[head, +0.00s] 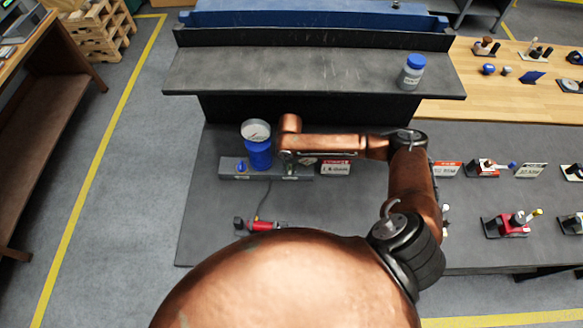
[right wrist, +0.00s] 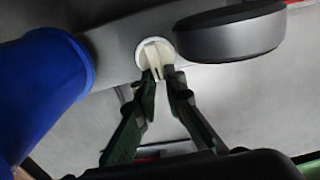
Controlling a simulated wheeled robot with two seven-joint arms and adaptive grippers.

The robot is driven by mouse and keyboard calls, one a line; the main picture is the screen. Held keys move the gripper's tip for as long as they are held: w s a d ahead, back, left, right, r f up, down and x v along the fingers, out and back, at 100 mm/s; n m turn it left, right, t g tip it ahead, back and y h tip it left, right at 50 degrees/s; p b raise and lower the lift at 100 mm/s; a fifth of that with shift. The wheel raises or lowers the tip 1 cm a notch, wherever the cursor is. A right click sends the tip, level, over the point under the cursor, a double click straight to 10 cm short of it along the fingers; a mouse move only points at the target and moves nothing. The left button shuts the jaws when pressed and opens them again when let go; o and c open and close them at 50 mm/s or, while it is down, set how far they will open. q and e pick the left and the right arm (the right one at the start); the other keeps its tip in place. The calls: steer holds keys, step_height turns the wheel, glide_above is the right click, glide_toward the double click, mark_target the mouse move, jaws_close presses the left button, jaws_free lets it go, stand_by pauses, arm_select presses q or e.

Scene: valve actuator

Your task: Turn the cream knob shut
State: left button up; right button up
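The cream knob (right wrist: 157,56) shows in the right wrist view as a pale round dial with a raised grip bar. It sits on a grey block (head: 235,172) that also carries a blue cylinder with a gauge (head: 257,143). In the head view my arm hides the knob. My right gripper (right wrist: 160,77) has its green fingertips right at the knob's grip bar, with a narrow gap between them. I cannot tell whether they press on the bar. In the head view the right gripper (head: 289,168) is mostly hidden under its wrist. My left gripper is not in view.
The blue cylinder (right wrist: 38,92) and a dark grey disc (right wrist: 230,36) stand close on either side of the knob. A red tool (head: 264,226) lies in front of the block. A raised shelf (head: 290,75) with a blue-capped bottle (head: 411,72) runs behind. Labelled items stand at right.

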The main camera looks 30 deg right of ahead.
mark_target(290, 170)
steer(key=o, duration=0.4)
steer(key=shift+d, duration=0.1)
steer(key=shift+o, duration=0.2)
step_height(290, 170, up, 12)
stand_by(0.7)
